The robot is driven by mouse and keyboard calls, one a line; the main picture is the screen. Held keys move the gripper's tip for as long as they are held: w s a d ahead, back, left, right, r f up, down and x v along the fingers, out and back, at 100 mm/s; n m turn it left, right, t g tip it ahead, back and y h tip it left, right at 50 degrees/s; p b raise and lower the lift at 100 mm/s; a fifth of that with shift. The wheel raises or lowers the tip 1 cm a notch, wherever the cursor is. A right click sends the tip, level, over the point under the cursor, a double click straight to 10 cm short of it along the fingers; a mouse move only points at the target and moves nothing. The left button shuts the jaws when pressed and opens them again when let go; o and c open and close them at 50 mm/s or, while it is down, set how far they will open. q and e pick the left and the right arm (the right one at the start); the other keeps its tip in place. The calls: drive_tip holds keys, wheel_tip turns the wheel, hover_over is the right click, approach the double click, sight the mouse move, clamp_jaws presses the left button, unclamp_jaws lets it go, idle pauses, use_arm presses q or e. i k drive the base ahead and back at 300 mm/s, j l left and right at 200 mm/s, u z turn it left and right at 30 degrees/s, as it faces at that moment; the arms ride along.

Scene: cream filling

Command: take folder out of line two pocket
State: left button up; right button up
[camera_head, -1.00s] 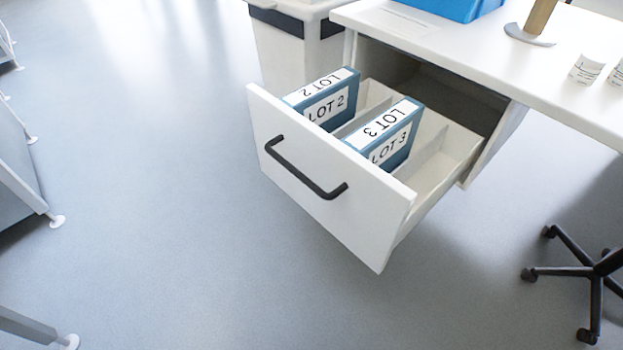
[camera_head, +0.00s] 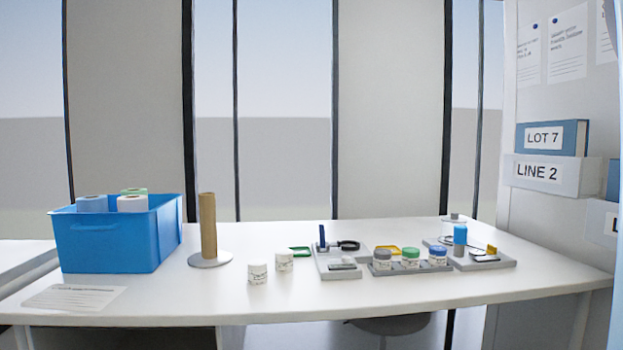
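A blue folder labelled LOT 7 (camera_head: 556,137) stands upright in a white wall pocket labelled LINE 2 (camera_head: 548,175) at the right of the head view. Its upper part shows above the pocket's front, and the pocket hides its lower part. The pocket is fixed to a pale wall panel above the right end of the desk. Neither of my grippers is in view.
The white desk (camera_head: 330,302) spans the view. A blue bin (camera_head: 110,243) with rolls, a cardboard tube on a stand (camera_head: 208,226), white jars (camera_head: 257,274) and grey trays (camera_head: 410,267) stand on it. Another pocket (camera_head: 601,222) is partly cut off at the right.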

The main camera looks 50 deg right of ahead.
sight(570, 138)
drive_tip(key=j+z, duration=0.1)
drive_tip(key=z, duration=2.35)
drive_tip(key=i+z, duration=0.1)
drive_tip(key=z, duration=0.4)
drive_tip(key=i+z, duration=0.1)
drive_tip(key=z, duration=0.85)
drive_tip(key=i+z, duration=0.15)
drive_tip(key=z, duration=0.85)
drive_tip(key=j+z, duration=0.15)
drive_tip(key=z, duration=0.3)
drive_tip(key=i+j+z, duration=0.1)
drive_tip(key=j+z, duration=0.25)
drive_tip(key=j, duration=0.2)
drive_tip(key=j+z, duration=0.3)
drive_tip(key=j, duration=0.3)
drive_tip(key=j+u, duration=0.25)
drive_tip(key=u, duration=0.2)
drive_tip(key=i+j+u, duration=0.15)
drive_tip(key=u, duration=0.35)
